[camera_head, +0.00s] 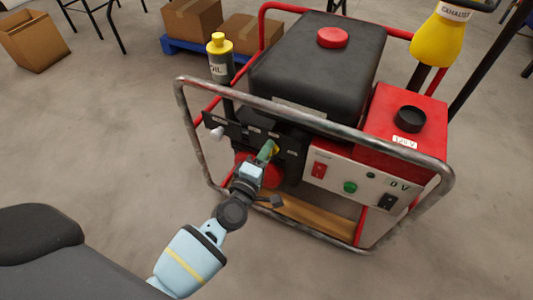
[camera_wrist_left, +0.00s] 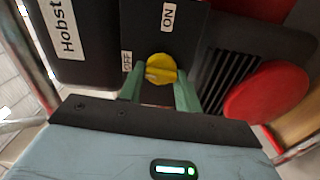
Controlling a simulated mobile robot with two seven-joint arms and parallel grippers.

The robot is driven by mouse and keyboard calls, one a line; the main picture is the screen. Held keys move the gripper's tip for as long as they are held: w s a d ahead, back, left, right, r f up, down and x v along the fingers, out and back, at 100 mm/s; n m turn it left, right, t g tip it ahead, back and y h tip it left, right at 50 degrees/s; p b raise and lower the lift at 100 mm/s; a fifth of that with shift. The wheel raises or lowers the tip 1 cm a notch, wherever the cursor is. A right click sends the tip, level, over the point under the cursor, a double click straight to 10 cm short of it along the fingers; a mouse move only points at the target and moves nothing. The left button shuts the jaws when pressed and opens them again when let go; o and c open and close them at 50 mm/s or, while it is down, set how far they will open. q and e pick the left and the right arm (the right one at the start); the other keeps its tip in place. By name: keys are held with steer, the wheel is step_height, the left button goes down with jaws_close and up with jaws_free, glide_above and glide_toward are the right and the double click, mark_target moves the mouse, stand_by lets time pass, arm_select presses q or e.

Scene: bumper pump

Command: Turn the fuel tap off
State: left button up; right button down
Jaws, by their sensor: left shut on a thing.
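The fuel tap (camera_wrist_left: 161,70) is a small yellow knob on a dark panel. In the left wrist view an ON label (camera_wrist_left: 169,16) and an OFF label (camera_wrist_left: 127,61) stand beside it. My left gripper (camera_wrist_left: 160,88) is shut on the tap, with a green finger on each side of it. In the head view the left gripper (camera_head: 268,152) reaches the front panel of the generator, and a bit of the yellow tap (camera_head: 275,150) shows by its fingertips. My right gripper is in neither view.
The generator's tubular frame (camera_head: 310,122) passes close above and around my left arm. A black tank (camera_head: 318,60) with a red cap sits on top. A red and white control box (camera_head: 355,185) stands to the right. Open floor (camera_head: 110,130) lies to the left.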

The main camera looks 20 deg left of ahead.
arm_select(q)
steer(key=shift+n, duration=0.6)
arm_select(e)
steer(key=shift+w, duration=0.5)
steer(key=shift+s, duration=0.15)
arm_select(q)
steer(key=o, duration=1)
steer(key=shift+c, duration=0.2)
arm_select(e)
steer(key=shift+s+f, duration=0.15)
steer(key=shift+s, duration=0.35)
arm_select(q)
steer(key=s+p, duration=0.1)
steer(key=s, duration=0.7)
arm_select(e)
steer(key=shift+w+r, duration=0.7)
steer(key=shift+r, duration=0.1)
arm_select(q)
steer(key=shift+a, duration=0.1)
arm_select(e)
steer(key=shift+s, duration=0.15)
